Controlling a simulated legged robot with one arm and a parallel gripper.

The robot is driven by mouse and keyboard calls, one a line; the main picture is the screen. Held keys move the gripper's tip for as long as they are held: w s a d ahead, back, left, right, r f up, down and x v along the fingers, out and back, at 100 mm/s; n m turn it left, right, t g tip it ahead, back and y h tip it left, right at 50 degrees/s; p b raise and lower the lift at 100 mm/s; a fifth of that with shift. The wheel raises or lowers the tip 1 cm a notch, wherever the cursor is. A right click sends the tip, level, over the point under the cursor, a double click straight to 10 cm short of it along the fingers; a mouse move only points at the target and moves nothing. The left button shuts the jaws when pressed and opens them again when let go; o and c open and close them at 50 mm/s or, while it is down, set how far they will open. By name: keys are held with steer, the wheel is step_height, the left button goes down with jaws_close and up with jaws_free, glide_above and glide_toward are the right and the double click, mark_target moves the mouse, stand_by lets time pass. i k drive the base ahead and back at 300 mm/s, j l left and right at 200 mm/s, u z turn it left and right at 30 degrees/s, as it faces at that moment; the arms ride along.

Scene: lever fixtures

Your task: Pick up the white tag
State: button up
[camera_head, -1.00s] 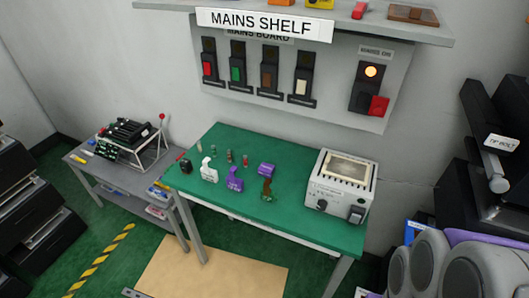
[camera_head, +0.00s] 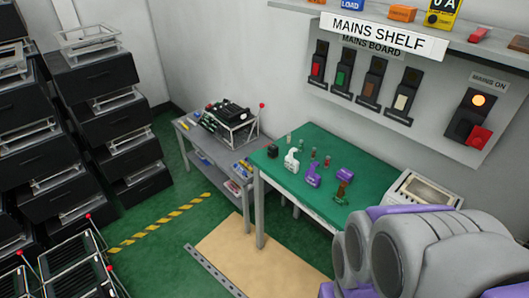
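A small white piece (camera_head: 291,160), which looks like the white tag, stands on the green-topped table (camera_head: 322,206) near its left part. A purple piece (camera_head: 313,175) of similar shape stands just right of it. My gripper is not in view. Grey and purple links of my own arm fill the lower right and hide the table's right front part. Nothing visible touches the white piece.
Small dark, red, purple and brown items share the table. A grey box (camera_head: 425,188) stands at its right end. A grey side table (camera_head: 201,150) with a black device is to the left. Black drawer stacks (camera_head: 115,120) stand far left. Green floor lies in front.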

mark_target(292, 164)
steer(key=z, duration=2.15)
steer(key=u, duration=2.15)
steer(key=i+j+u, duration=0.5)
steer(key=i, duration=0.1)
